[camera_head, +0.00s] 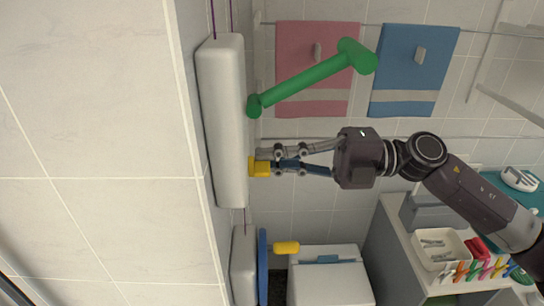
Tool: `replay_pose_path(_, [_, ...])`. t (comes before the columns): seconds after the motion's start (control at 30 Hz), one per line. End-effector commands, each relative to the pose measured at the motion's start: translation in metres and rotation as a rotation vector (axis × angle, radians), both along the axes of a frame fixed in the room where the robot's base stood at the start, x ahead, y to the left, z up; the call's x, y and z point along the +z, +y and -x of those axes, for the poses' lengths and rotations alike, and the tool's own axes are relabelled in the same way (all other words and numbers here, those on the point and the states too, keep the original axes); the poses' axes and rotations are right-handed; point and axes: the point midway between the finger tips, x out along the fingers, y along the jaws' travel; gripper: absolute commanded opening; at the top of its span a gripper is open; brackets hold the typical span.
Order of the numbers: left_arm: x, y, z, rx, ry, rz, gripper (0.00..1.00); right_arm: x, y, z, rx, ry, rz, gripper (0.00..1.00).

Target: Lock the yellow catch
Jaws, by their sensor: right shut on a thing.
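The yellow catch (259,168) is a small block on the edge of a long white rounded panel (222,120), left of centre. My right gripper (264,162) reaches in from the right and is shut on the yellow catch. Its fingers cover part of the catch, so I cannot tell how the catch sits against the panel. My left gripper is not in view.
A green lever (310,84) juts from the panel close above my right gripper. Pink (300,70) and blue (410,70) towels hang behind. Below are a yellow knob (286,248), a white box (328,280) and a counter with a tray (440,249).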

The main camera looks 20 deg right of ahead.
Motion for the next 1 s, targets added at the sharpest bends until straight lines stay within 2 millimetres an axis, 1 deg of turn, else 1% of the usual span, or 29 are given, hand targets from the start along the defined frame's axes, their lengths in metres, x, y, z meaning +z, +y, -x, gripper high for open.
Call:
replay_pose_path(0.23, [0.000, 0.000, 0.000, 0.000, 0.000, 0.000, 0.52, -0.001, 0.000, 0.000, -0.001, 0.003, 0.000, 0.00])
replay_pose_path(0.27, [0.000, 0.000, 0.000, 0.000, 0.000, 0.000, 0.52, -0.001, 0.000, 0.000, 0.000, 0.003, 0.000, 0.09])
replay_pose_path(0.4, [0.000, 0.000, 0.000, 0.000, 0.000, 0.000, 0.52, -0.001, 0.000, 0.000, 0.000, 0.002, 0.000, 0.25])
replay_pose_path(0.77, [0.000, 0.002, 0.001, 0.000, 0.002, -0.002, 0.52, -0.001, -0.003, 0.000, -0.001, 0.002, 0.000, 0.25])
replay_pose_path(0.87, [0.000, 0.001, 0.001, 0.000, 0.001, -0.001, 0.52, -0.002, -0.010, 0.002, -0.002, 0.004, 0.000, 0.25])
replay_pose_path(1.0, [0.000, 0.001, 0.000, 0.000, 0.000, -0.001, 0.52, -0.002, -0.026, 0.007, -0.003, 0.005, 0.002, 0.25])
